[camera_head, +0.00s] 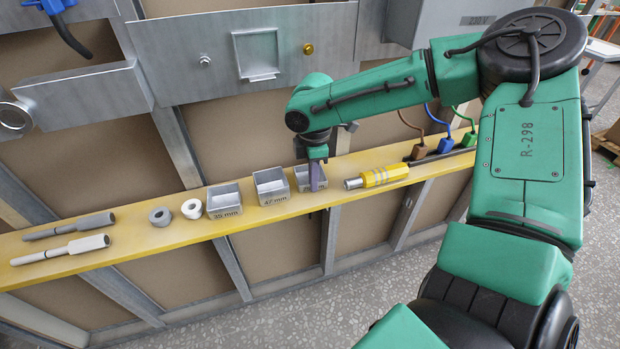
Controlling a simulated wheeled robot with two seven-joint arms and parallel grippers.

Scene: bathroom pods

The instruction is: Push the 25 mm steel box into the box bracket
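Three grey steel boxes stand in a row on the yellow shelf: a left box (222,200) labelled what looks like 35 mm, a middle box (271,187) labelled 47 mm, and a right box (303,181) whose label is mostly covered. My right gripper (317,178) points down at the right box, with its finger overlapping the box's front. I cannot tell whether it grips the box wall or only stands at it. The box bracket, a square frame (237,56), is on the metal wall panel above the shelf. My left gripper is not in view.
Space between shelf and panel is clear.

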